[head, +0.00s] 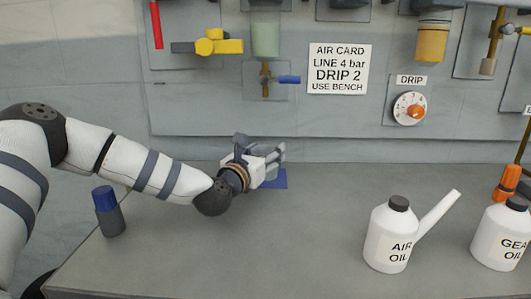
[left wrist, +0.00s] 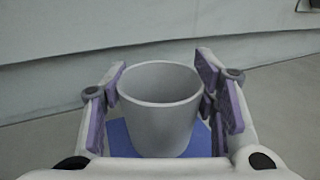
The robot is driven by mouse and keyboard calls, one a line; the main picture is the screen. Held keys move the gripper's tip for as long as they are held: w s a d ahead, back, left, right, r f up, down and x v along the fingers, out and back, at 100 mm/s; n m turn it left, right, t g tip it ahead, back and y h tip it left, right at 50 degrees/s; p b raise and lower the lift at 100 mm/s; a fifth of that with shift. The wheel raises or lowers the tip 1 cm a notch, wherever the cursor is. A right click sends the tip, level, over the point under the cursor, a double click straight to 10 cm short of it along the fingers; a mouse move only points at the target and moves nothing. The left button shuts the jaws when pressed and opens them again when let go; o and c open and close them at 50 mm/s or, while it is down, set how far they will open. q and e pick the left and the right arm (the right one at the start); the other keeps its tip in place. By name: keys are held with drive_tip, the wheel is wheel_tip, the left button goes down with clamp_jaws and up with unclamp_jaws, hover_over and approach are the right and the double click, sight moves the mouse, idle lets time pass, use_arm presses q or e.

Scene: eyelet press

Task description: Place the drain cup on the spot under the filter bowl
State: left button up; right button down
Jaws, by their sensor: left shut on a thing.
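My left gripper (head: 268,160) is low over the back of the bench, beside the blue square spot (head: 277,180). In the left wrist view its purple-padded fingers (left wrist: 160,95) are shut on the grey drain cup (left wrist: 158,115), one on each side. The cup is upright, open at the top and looks empty. The blue spot (left wrist: 120,135) shows around the cup's base; I cannot tell whether the base touches it. In the head view the gripper hides most of the cup. A greenish filter bowl (head: 265,38) hangs on the panel above. My right gripper is not in view.
A blue-handled drain valve (head: 288,79) sits below the bowl. A blue-capped grey bottle (head: 108,212) stands left, near my left arm. The air oil bottle (head: 388,240) and gear oil bottle (head: 498,238) stand at right. The bench (head: 270,245) is clear in the middle.

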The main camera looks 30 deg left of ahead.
use_arm(q)
drive_tip(key=shift+f, duration=0.3)
drive_tip(key=o, duration=1.2)
drive_tip(key=shift+r, duration=0.1)
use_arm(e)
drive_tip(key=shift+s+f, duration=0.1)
use_arm(q)
drive_tip(key=shift+r, duration=0.1)
drive_tip(key=shift+s+r, duration=0.15)
drive_tip(key=shift+r, duration=0.15)
drive_tip(key=s, duration=0.3)
drive_tip(key=s+d+p, duration=0.1)
drive_tip(key=s, duration=0.7)
drive_tip(key=shift+s+d+p, duration=0.1)
drive_tip(key=shift+d+p, duration=0.25)
drive_tip(key=shift+d, duration=0.05)
drive_tip(key=shift+s+f, duration=0.1)
drive_tip(key=shift+s, duration=0.15)
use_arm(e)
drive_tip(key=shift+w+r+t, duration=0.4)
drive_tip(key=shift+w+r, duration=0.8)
